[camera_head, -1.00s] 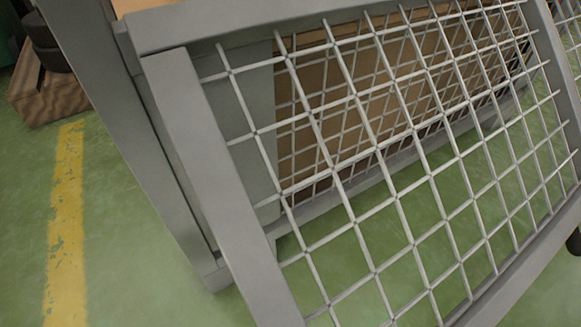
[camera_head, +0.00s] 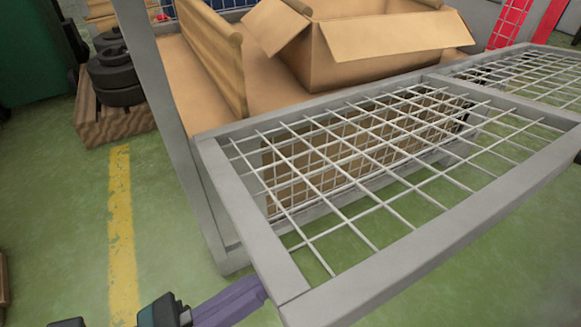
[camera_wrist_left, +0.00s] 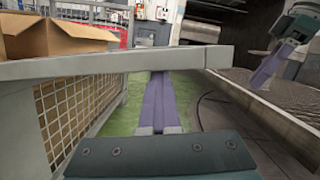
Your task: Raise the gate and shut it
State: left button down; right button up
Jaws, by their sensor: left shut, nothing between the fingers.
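The gate (camera_head: 245,215) is a grey-framed wire-mesh panel on the side of a grey cart. It sticks out from the cart close to level, its near corner at the lower middle of the head view. My left gripper (camera_head: 258,292) has purple fingers closed together with nothing between them. The fingers pass beneath the gate's frame; whether they touch it I cannot tell. In the left wrist view the gate's bar (camera_wrist_left: 110,67) crosses over the fingers (camera_wrist_left: 158,88). My right gripper (camera_wrist_left: 268,68) shows at the upper right there, its purple fingers seen side-on.
The cart holds an open cardboard box (camera_head: 365,45) and a brown board (camera_head: 205,50). Black wheels (camera_head: 113,75) sit on a wooden block (camera_head: 110,118) at the left. Green floor with a yellow stripe (camera_head: 122,235) lies clear left of the cart.

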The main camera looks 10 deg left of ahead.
pick_arm(q)
jog(key=r+n+p, duration=0.1)
jog(key=r+p, duration=0.1)
jog(key=r, duration=0.1)
jog(key=w+a+r+n+p, duration=0.1)
jog(key=r+p, duration=0.1)
jog(key=r, duration=0.1)
jog(key=w+r+n+p, duration=0.1)
jog(key=r+p, duration=0.1)
jog(key=r, duration=0.1)
jog(key=shift+a+n+t+y+p, duration=0.25)
jog(key=shift+n+t+y+p, duration=0.05)
jog(key=shift+y, duration=0.1)
jog(key=w+a+r+n+y+p, duration=0.2)
jog(key=w+a+r+n+p, duration=0.6)
jog(key=w+a+r, duration=0.5)
jog(key=shift+w+a+r+n+y, duration=0.4)
jog(key=shift+w+r+n, duration=0.15)
jog(key=shift+w, duration=0.9)
pick_arm(e)
notch_tip(320, 180, up, 17)
jog(key=shift+r, duration=0.2)
jog(key=shift+w, duration=0.1)
pick_arm(q)
jog(key=shift+p, duration=0.3)
